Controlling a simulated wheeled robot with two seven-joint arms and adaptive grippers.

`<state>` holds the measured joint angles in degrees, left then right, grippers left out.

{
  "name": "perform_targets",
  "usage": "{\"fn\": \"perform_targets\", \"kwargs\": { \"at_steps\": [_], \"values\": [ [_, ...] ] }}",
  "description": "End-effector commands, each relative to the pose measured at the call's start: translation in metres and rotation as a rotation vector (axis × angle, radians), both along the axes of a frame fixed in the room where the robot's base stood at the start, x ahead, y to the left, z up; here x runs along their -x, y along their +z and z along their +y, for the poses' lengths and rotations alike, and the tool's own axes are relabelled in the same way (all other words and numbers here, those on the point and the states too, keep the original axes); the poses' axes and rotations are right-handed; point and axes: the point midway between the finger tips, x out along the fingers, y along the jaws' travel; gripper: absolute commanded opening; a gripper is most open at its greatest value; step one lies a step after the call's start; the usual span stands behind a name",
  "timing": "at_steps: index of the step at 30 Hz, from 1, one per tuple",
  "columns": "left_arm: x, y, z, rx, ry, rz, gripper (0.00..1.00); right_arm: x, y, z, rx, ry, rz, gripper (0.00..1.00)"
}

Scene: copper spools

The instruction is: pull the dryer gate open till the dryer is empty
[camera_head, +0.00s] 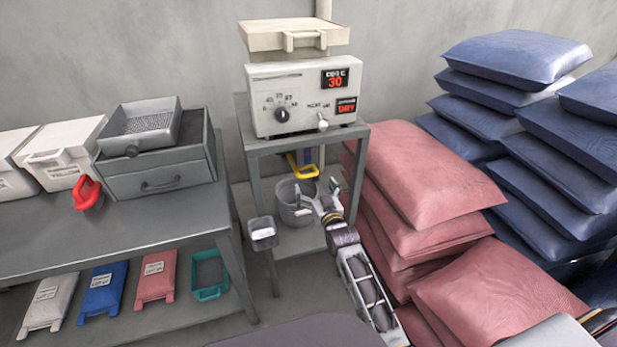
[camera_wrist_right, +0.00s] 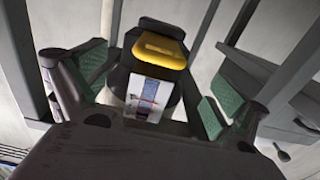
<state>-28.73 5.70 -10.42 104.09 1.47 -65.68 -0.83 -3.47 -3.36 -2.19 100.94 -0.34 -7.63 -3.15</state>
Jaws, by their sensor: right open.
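The dryer (camera_head: 262,108) is a cream box with a dial and red displays, on a grey stand. Its yellow gate handle (camera_head: 300,168) shows below the stand top; in the right wrist view the yellow handle (camera_wrist_right: 160,50) lies ahead, between the green-padded fingers. My right gripper (camera_head: 318,190) is open and empty, in front of and slightly below the handle. I cannot tell if it touches it. A grey bucket (camera_head: 290,214) stands on the stand's lower shelf below the handle, partly hidden by the gripper. My left gripper is not in view.
A small cup with white contents (camera_head: 262,231) is at the stand's left front. Pink sacks (camera_head: 420,180) and blue sacks (camera_head: 510,60) are piled close on the right. A grey table (camera_head: 130,225) with a drawer box (camera_head: 160,180) and red scoop (camera_head: 88,194) is left.

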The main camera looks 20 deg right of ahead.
Motion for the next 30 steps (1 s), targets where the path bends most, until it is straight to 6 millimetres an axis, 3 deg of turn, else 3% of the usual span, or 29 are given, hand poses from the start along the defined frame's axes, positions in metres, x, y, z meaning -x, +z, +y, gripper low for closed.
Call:
{"fn": "perform_targets", "kwargs": {
  "at_steps": [21, 30],
  "values": [
    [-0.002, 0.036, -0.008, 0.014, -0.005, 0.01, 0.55, -0.057, 0.0, 0.002, 0.0, 0.0, -0.002, 0.97],
    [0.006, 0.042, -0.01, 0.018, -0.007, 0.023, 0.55, -0.069, 0.0, 0.003, 0.0, 0.0, -0.001, 0.97]
  ]
}}
